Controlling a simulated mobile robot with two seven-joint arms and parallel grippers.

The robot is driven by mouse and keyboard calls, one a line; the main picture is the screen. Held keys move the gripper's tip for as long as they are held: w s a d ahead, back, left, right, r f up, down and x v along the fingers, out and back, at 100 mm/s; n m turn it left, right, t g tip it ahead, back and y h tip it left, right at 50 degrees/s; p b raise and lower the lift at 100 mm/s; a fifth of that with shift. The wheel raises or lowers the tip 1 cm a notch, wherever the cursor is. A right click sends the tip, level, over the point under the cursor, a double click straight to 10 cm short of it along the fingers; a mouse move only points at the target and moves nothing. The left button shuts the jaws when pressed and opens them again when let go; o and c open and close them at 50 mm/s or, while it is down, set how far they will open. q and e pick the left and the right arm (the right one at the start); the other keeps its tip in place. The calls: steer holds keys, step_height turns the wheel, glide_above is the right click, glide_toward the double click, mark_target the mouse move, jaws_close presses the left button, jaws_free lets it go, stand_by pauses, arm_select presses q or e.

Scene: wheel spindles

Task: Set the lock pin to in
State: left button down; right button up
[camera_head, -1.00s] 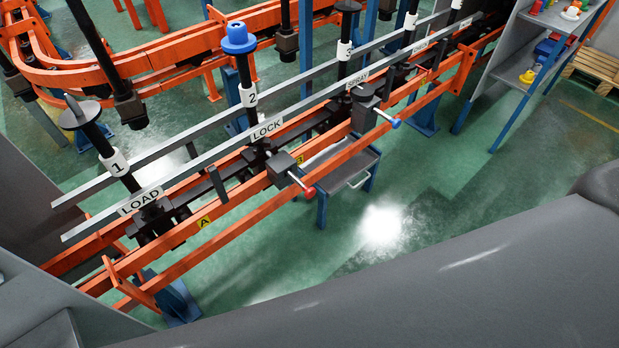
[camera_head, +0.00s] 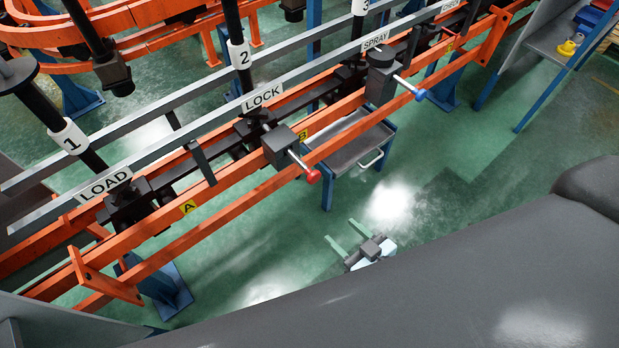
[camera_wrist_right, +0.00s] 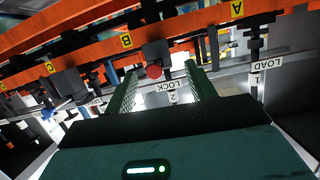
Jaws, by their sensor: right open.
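The lock pin (camera_head: 313,177) is a silver rod with a red knob. It sticks out from a dark block (camera_head: 281,148) below the LOCK sign (camera_head: 263,97), and a length of bare rod shows between block and knob. In the right wrist view the red knob (camera_wrist_right: 153,72) shows between the finger ends, with the picture upside down. My right gripper (camera_head: 345,233) is open and empty, below and to the right of the knob in the head view, apart from it. Its two green fingers also show in the right wrist view (camera_wrist_right: 160,74). My left gripper is not in view.
A similar pin with a blue knob (camera_head: 420,95) stands at the SPRAY station (camera_head: 376,39). Orange rails (camera_head: 240,190) run diagonally past the stations.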

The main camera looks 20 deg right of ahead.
mark_target(306, 167)
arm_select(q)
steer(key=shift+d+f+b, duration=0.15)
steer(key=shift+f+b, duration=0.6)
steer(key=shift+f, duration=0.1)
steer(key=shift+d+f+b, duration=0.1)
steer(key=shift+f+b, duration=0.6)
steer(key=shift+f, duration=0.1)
arm_select(e)
steer(key=shift+w+a+r+n+t+y, duration=0.15)
steer(key=shift+w+a+r+t+y, duration=0.2)
steer(key=shift+w, duration=2.35)
steer(key=shift+w+a+r+n+t+y, duration=0.1)
steer(key=shift+w+a+r+t, duration=0.4)
steer(key=shift+w, duration=2.2)
steer(key=shift+w+a+r+n+t+y, duration=0.2)
steer(key=shift+w+t, duration=0.35)
steer(key=shift+w, duration=2.15)
steer(key=shift+c, duration=0.2)
jaws_close()
steer(key=shift+x, duration=1.75)
steer(key=shift+r, duration=0.1)
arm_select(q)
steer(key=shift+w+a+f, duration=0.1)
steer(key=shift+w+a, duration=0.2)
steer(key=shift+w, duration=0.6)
arm_select(e)
steer(key=shift+o, duration=0.2)
jaws_free()
steer(key=shift+s, duration=0.1)
